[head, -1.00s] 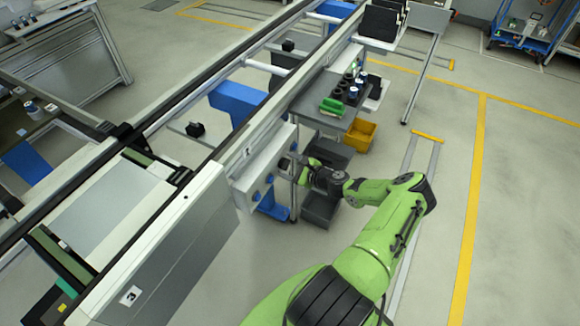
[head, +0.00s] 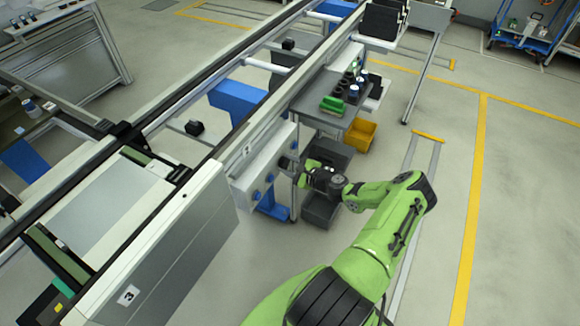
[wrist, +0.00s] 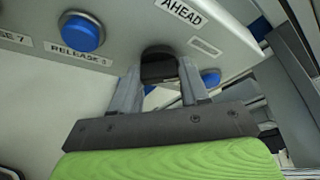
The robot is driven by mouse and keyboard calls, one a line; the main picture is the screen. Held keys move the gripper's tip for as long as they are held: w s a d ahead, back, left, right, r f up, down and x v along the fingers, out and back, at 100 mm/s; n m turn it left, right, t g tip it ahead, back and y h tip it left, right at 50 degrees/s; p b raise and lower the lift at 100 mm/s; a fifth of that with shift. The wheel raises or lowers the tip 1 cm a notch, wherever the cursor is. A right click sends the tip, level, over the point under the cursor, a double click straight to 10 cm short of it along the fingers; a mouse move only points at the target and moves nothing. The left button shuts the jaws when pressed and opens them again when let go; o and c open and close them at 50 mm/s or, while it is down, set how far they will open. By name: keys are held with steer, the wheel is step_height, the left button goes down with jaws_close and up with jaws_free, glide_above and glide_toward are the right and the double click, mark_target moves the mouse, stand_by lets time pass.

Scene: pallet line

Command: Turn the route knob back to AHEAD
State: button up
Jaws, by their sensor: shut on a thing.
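The route knob (wrist: 158,66) is dark and sits on the underside-lit face of a pale control panel (wrist: 130,38), close below a label reading AHEAD (wrist: 181,12). My gripper (wrist: 160,85) has its two grey fingers on either side of the knob and is shut on it. The knob's pointer direction cannot be made out. In the head view the panel (head: 247,182) is on the side of the conveyor, and my gripper (head: 292,166) reaches it from the right. The knob itself is mostly hidden there.

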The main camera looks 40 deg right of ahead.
steer(key=n+t+b, duration=0.1)
steer(key=n+b, duration=0.1)
steer(key=n+h+b, duration=0.1)
steer(key=n+b, duration=0.1)
steer(key=shift+a+f+t, duration=0.1)
steer(key=shift+f+t, duration=0.3)
steer(key=n+t+h+b, duration=0.1)
steer(key=n+b, duration=0.1)
steer(key=b, duration=0.1)
steer(key=shift+n, duration=0.3)
steer(key=shift+r+n+t+b, duration=0.1)
steer(key=shift+n+t+b, duration=0.2)
steer(key=shift+n+b, duration=0.35)
steer(key=o, duration=1.1)
steer(key=shift+c, duration=0.2)
steer(key=s+p, duration=0.2)
steer(key=s, duration=1.3)
steer(key=shift+s+a, duration=0.4)
